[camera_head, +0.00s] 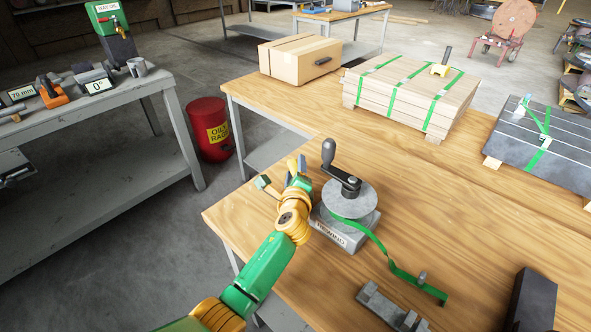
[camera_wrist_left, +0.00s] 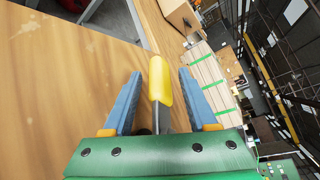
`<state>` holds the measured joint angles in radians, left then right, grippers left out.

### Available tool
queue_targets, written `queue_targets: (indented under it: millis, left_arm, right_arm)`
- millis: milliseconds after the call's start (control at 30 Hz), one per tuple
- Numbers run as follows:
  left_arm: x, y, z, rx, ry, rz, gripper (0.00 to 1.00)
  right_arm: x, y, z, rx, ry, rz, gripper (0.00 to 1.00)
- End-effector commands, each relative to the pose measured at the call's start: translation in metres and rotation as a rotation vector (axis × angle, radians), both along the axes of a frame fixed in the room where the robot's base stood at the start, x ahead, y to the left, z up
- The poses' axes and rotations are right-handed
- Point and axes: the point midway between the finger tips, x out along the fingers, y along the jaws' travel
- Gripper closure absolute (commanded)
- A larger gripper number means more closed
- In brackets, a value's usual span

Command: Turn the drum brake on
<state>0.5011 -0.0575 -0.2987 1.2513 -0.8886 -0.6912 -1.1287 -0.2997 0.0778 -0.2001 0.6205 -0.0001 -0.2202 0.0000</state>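The drum unit (camera_head: 345,222) sits on the wooden table, with a grey drum, a black crank on top and a green strap (camera_head: 402,272) running off to the front right. The yellow brake lever handle (camera_head: 292,168) stands at its left side. It also shows in the left wrist view (camera_wrist_left: 160,80), with its grey rod below. My left gripper (camera_head: 284,174) is at the lever. In the wrist view its two blue fingers (camera_wrist_left: 161,92) are open, one on each side of the yellow handle, with a gap on both sides. My right gripper is not in view.
A grey metal bracket (camera_head: 388,307) and a dark block (camera_head: 532,298) are at the table's front. A cardboard box (camera_head: 300,58), green-strapped boards (camera_head: 410,92) and dark strapped slabs (camera_head: 545,148) are farther back. The table's left edge is close to my left arm.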

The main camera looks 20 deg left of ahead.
Motion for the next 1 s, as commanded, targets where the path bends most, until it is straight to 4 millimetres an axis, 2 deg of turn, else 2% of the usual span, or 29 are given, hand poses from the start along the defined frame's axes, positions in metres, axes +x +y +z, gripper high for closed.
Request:
queue_targets:
  millis: [167, 367, 633, 800, 1000]
  left_arm:
    - [0.0, 0.0, 0.004, 0.0, -0.001, 0.0, 0.42]
    - [-0.002, -0.001, 0.041, -0.002, -0.005, -0.001, 0.42]
    - [-0.046, -0.013, 0.094, -0.003, -0.005, -0.003, 0.42]
    - [-0.094, -0.026, 0.111, -0.004, 0.001, -0.003, 0.42]
    - [-0.128, -0.035, 0.126, -0.001, 0.002, -0.002, 0.42]
  right_arm:
    - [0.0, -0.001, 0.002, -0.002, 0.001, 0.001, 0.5]
    - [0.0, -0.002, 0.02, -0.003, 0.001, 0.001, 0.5]
    - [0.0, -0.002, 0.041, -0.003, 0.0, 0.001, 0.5]
    - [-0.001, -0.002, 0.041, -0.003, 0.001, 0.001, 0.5]
    - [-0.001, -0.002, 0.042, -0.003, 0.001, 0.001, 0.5]
